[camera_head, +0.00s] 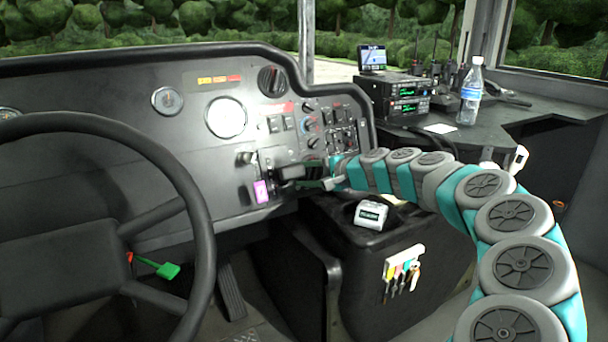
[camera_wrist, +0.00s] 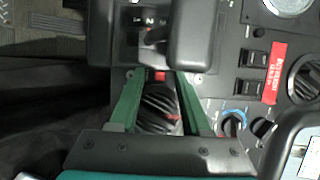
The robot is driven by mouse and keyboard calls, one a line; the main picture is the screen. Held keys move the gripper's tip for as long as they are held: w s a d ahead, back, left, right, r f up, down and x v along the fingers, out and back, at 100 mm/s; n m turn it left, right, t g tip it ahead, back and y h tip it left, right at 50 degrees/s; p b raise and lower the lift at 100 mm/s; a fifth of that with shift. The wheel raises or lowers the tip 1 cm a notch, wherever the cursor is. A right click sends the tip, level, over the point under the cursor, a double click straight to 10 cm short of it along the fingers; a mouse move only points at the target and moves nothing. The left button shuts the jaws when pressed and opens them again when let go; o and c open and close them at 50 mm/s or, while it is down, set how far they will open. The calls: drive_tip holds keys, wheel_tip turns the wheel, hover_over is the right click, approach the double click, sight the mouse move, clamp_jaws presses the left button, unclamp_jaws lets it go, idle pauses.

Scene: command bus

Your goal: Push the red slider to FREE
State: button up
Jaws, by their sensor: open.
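My gripper (camera_wrist: 158,80) is open, its two green fingers pointing up the wrist view towards the dash panel. A small red piece (camera_wrist: 160,76), which looks like the red slider, shows between the fingertips; I cannot tell whether either finger touches it. A dark block-shaped handle (camera_wrist: 192,35) lies just beyond the fingertips and hides part of the panel around the red piece. No FREE label is readable. In the head view my gripper (camera_head: 312,184) is at the lower right of the dash, beside the dark handle (camera_head: 290,172); the red slider is not clearly visible there.
A dark ribbed knob (camera_wrist: 160,108) shows between my fingers. Rocker switches (camera_wrist: 252,72) and a red label (camera_wrist: 275,75) are to the right. The steering wheel (camera_head: 195,200), a magenta tag (camera_head: 261,191) and a small white device (camera_head: 371,215) are nearby.

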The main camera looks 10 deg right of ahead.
clamp_jaws()
idle(0.3)
idle(1.1)
